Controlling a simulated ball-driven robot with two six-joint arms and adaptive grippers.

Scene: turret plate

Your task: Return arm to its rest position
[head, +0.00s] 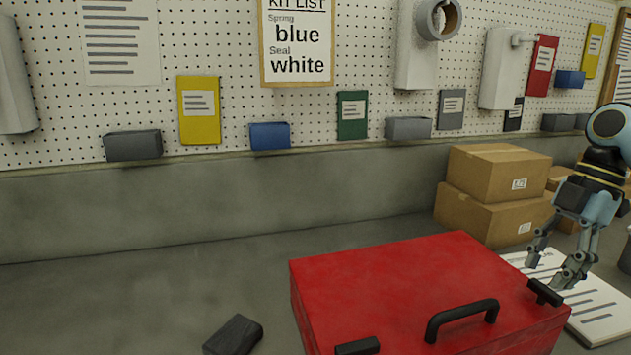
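My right gripper (551,273) comes in from the right edge and points down. Its two fingers are apart with nothing visible between them. It is over the right end of a closed red case (395,280), close to a black latch (545,292) there. I cannot tell whether a fingertip touches the latch. The case has a black handle (462,319) and a second black latch (357,346) at the bottom edge of the view. My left gripper is not in view.
Cardboard boxes (500,174) are stacked behind my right gripper. A printed sheet (598,309) lies right of the case. A dark block (233,335) lies left of it. A pegboard (215,50) with a kit list (297,45) stands behind.

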